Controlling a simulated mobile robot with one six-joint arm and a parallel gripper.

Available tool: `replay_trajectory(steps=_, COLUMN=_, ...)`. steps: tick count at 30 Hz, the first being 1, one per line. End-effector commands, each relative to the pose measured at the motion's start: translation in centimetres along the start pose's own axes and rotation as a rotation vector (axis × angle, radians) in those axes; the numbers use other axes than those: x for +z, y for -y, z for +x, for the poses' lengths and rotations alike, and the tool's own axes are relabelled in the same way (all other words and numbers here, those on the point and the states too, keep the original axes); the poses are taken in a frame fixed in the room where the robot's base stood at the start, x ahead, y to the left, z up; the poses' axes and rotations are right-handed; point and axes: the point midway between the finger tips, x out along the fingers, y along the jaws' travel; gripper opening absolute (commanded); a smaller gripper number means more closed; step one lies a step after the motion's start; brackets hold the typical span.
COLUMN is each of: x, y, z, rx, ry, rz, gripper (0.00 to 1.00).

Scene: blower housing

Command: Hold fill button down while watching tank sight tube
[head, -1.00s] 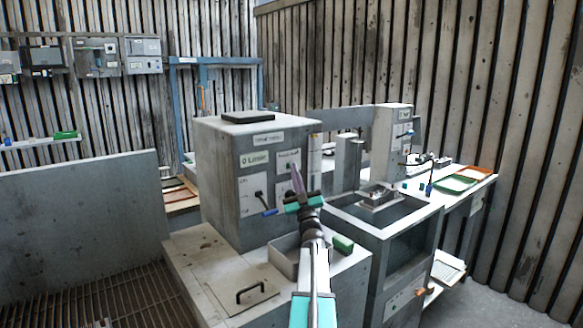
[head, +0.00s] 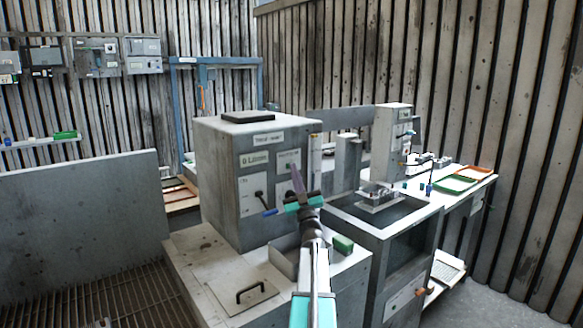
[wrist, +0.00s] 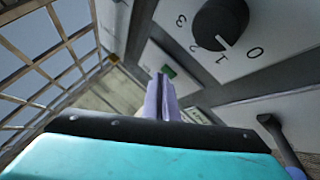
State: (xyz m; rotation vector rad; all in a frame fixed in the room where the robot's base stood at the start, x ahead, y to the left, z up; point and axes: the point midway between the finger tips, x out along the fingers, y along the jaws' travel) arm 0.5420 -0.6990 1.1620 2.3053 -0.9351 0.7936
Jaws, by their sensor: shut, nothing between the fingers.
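A grey machine box (head: 222,185) with labelled panels stands on a bench. My gripper (head: 295,170) is in front of its front face, with its purple fingers shut and empty, pointing at the upper right panel. In the wrist view the shut fingers (wrist: 161,92) point toward a white plate with a small green patch (wrist: 166,68). I cannot tell whether this is the fill button or whether the fingertips touch anything. A slim upright strip (head: 315,150) at the box's right edge may be the sight tube; no level is readable.
A black knob (wrist: 220,23) marked 0 to 3 sits close to the fingers in the wrist view. A blue-tipped lever (head: 269,212) juts out left of my gripper. A green block (head: 343,244) lies on the bench at right. A sink unit (head: 405,250) stands beyond.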

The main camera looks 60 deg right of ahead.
Motion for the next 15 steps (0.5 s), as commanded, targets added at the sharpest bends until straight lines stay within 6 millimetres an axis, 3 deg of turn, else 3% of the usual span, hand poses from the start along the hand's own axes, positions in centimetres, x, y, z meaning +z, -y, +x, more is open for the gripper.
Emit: replay_trajectory(steps=15, x=-0.57, y=-0.51, z=-0.91, rx=-0.001, ry=0.000, rz=-0.001, gripper=0.00)
